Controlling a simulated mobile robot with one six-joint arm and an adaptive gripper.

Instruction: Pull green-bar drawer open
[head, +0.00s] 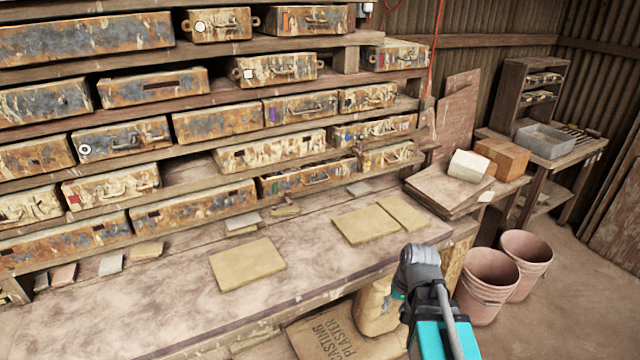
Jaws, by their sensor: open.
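The rack of rusty metal drawers fills the left and middle of the head view. A drawer (308,177) low at the right of the rack, just above the bench, seems to have a small greenish mark near its left end. It is small in the picture, so I cannot be sure that this is the green bar. The drawer has a handle on its front and looks closed. My arm shows at the lower right, in front of the bench and well apart from the drawers. I cannot make out my gripper's fingers.
The workbench (190,290) runs below the rack, with flat tan tiles (247,263) and several smaller pieces on it. Two pink buckets (488,287) stand on the floor at the right. A plaster sack (325,335) lies below the bench. A side table holds a grey tray (546,141).

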